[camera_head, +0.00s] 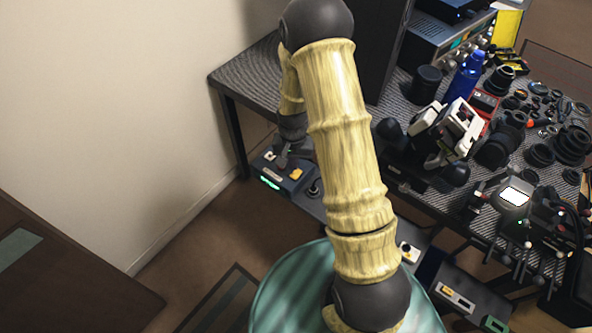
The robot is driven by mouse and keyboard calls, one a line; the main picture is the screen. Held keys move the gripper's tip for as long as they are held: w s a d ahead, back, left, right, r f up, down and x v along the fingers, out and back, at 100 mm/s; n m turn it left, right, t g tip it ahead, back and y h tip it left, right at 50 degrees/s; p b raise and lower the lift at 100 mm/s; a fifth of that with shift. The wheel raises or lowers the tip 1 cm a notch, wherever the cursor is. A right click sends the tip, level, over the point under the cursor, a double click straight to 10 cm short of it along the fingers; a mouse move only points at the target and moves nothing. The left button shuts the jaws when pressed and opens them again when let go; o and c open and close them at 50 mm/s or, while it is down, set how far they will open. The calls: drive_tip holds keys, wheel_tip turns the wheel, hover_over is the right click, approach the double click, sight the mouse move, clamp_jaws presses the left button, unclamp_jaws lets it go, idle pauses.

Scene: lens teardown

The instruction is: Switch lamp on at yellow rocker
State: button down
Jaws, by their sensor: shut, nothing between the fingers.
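My gripper (283,162) is small and dark in this view, pointing down at the end of my arm. It is shut and empty. It is over or beside a dark blue-grey control box (270,170) at the table's front left edge. A small yellow-orange rocker (296,174) shows on that box, just right of the gripper tip. I cannot tell whether they touch. Another small yellow part (406,251) sits on a white plate farther right along the front panel. I cannot tell which thing is the lamp.
The box has a glowing green display (270,183). A dark knob (314,188) stands to its right. The patterned table (240,75) holds a blue bottle (467,76), a white-and-black device (452,128), several lens parts and a bright white panel (515,196). A wall is at left.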

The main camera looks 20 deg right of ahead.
drive_tip(key=shift+r+p, duration=1.1)
drive_tip(key=shift+r, duration=0.45)
wheel_tip(320, 180, up, 17)
drive_tip(key=n+t+p, duration=0.1)
drive_tip(key=n+p, duration=0.1)
drive_tip(key=p, duration=0.3)
hover_over(294, 176)
drive_tip(key=s, duration=0.5)
drive_tip(key=s+r+n+t+p, duration=0.1)
drive_tip(key=s+r+n+p, duration=0.1)
drive_tip(key=s+r, duration=0.7)
wheel_tip(294, 176, up, 2)
drive_tip(key=shift+s+r+n+t+p, duration=0.1)
drive_tip(key=shift+s+n+t+p, duration=0.2)
drive_tip(key=shift+p, duration=0.6)
drive_tip(key=shift+w, duration=0.15)
